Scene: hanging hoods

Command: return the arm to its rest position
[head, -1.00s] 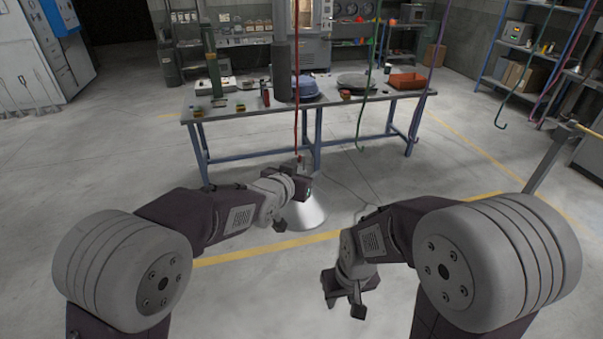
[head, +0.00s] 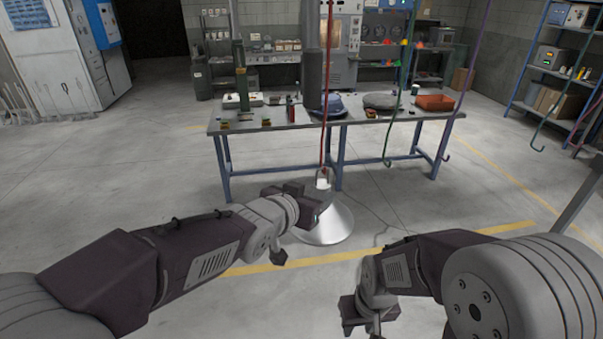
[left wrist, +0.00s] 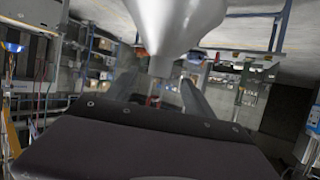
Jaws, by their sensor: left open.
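My left gripper (head: 296,226) is open, beside the upper left of a pale cone-shaped hood (head: 327,226). The hood appears to hang from the lower end of a red line (head: 327,95), near the floor in front of the workbench. In the left wrist view the hood (left wrist: 176,25) fills the top middle, just beyond the spread fingers (left wrist: 160,98), with nothing seen between them. Whether the gripper touches the hood cannot be told. My right gripper (head: 363,318) points down at the lower middle, fingers apart and empty.
A green hook line (head: 388,160) and a purple one (head: 448,150) hang to the right. Shelves (head: 545,62) stand at the right. Floor at left is open.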

